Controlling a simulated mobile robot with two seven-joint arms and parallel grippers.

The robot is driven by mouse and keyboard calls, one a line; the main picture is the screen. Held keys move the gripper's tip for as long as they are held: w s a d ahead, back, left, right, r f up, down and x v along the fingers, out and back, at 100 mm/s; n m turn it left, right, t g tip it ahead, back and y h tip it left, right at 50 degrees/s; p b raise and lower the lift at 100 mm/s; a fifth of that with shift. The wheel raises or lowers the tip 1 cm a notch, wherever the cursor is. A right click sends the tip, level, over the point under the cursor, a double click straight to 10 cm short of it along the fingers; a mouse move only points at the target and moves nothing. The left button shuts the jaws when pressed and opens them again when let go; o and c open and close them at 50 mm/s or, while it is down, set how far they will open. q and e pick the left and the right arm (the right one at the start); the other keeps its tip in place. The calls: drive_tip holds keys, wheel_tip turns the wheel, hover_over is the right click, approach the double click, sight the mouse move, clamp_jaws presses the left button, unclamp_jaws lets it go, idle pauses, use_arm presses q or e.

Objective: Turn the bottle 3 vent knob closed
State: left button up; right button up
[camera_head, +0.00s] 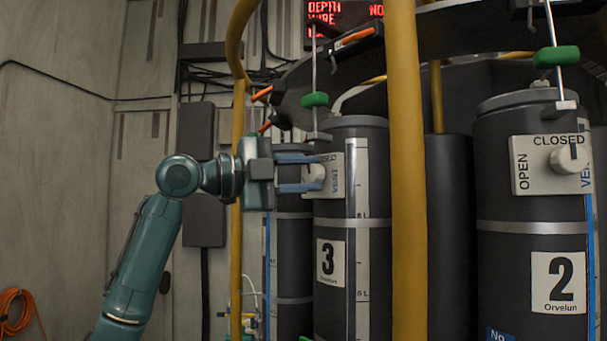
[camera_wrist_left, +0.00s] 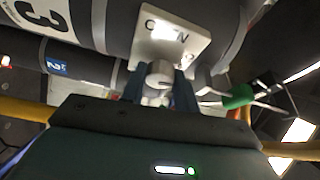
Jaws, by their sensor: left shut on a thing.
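Bottle 3 (camera_head: 335,260) is a dark grey cylinder with a white "3" label, in the middle of the head view. Its white vent knob (camera_head: 314,176) sits on a pale plate (camera_head: 338,176) marked VENT near the bottle's top. My left gripper (camera_head: 308,174) reaches in from the left and is shut on the knob, its blue fingers on either side of it. In the left wrist view the knob (camera_wrist_left: 158,74) shows between the two fingers, in front of the plate (camera_wrist_left: 172,38), whose lettering is partly washed out by glare. My right gripper is not in view.
A yellow upright rail (camera_head: 405,170) stands just right of bottle 3, and another yellow rail (camera_head: 238,200) passes near my left wrist. Bottle 2 (camera_head: 530,230), with its own vent knob (camera_head: 569,159), stands at the right. An orange hose (camera_head: 14,312) hangs at lower left.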

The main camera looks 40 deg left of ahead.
use_arm(q)
drive_tip(key=shift+m, duration=0.6)
drive_tip(key=shift+g, duration=0.3)
drive_tip(key=o, duration=1)
drive_tip(key=shift+s+a, duration=0.2)
drive_tip(key=shift+s, duration=0.1)
drive_tip(key=b+v, duration=0.3)
drive_tip(key=v, duration=0.9)
drive_tip(key=shift+s+r, duration=0.15)
drive_tip(key=shift+s, duration=0.1)
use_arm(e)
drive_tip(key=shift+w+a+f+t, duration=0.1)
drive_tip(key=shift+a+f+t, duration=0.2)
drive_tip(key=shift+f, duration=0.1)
